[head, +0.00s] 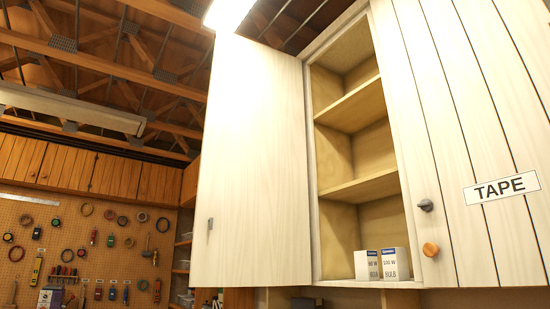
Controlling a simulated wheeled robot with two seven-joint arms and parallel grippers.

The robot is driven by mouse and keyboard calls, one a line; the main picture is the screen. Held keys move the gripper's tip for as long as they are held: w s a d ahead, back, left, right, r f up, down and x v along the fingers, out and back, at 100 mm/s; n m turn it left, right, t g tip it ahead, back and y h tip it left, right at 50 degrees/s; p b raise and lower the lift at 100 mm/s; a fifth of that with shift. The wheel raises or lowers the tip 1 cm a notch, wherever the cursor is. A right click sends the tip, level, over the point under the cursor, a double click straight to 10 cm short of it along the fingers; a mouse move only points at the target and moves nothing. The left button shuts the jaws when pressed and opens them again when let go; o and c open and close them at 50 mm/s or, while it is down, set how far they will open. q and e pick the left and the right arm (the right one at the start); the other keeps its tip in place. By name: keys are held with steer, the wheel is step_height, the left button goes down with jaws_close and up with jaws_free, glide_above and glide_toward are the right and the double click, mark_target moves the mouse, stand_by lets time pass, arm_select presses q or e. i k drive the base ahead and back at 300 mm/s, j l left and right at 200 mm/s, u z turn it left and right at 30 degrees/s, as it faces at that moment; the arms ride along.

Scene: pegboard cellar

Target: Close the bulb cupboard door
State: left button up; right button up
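The bulb cupboard door (248,165) is a pale wooden panel that stands open, swung out to the left of its cupboard. A small grey handle (210,224) sits low near its left edge. The cupboard (355,150) shows bare wooden shelves, with two small white and blue bulb boxes (366,264) on its floor. Neither of my grippers is in the head view.
A closed plank door with a TAPE label (502,188) is at the right. It has a dark knob (425,205) and an orange wooden knob (431,249). A pegboard (100,240) with tools is on the far left wall. A bright lamp (229,14) hangs above the open door.

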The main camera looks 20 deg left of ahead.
mark_target(253, 180)
steer(key=j+z, duration=0.2)
steer(key=z, duration=0.15)
steer(key=i+j+z, duration=0.1)
steer(key=z, duration=0.3)
steer(key=j+z, duration=0.3)
steer(key=j, duration=0.5)
steer(key=j+z, duration=0.3)
steer(key=j, duration=1.05)
steer(key=k+j+z, duration=0.1)
steer(key=j, duration=0.45)
steer(key=k+j, duration=0.1)
steer(key=j, duration=0.4)
steer(key=k+j+z, duration=0.1)
steer(key=j, duration=0.4)
steer(key=k+j, duration=0.1)
steer(key=j, duration=0.5)
steer(key=k+j, duration=0.1)
steer(key=j, duration=0.5)
steer(key=k+j, duration=0.1)
steer(key=j, duration=0.5)
